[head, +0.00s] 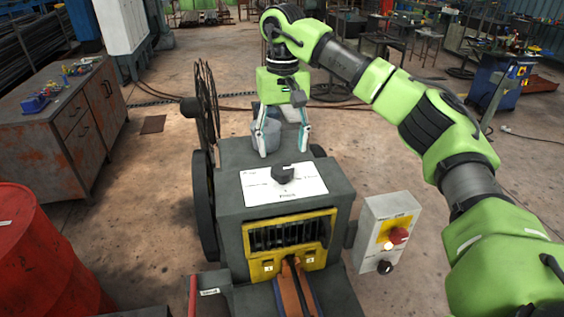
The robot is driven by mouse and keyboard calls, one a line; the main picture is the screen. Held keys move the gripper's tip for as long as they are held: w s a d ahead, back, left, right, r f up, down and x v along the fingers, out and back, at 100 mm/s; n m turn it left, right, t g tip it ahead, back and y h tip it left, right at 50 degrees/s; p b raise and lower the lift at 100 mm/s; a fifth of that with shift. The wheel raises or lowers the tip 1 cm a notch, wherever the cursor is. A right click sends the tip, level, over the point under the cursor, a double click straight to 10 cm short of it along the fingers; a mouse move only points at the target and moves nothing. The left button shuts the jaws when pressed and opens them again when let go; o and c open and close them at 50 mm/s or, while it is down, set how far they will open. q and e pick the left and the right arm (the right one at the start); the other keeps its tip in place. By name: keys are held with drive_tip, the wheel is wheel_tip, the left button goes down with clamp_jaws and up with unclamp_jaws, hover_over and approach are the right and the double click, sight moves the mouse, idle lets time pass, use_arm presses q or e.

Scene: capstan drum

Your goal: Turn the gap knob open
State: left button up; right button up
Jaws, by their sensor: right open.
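The gap knob looks to be the dark knob (282,174) on the white label plate (262,188) on top of the grey machine (232,160). The printing on the plate is too small to read for sure. My right gripper (283,153) is above and behind the knob, pointing down. Its two fingers are spread apart with nothing between them. I cannot tell how high it is over the machine top. My left gripper is not in view.
A control box (387,232) with a red button stands at the machine's right. A large dark wheel (205,205) is on its left side. A red drum (35,255) and a cabinet (60,130) stand at left. Floor behind the machine is mostly clear.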

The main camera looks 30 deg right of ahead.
sight(282, 169)
wheel_tip(282, 169, down, 5)
drive_tip(key=shift+r+p, duration=0.15)
drive_tip(key=shift+p, duration=0.5)
drive_tip(key=shift+f, duration=0.9)
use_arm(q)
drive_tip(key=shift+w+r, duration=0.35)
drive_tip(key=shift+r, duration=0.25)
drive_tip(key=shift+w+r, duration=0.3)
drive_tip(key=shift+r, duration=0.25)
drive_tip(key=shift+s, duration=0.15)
use_arm(e)
drive_tip(key=c, duration=1.1)
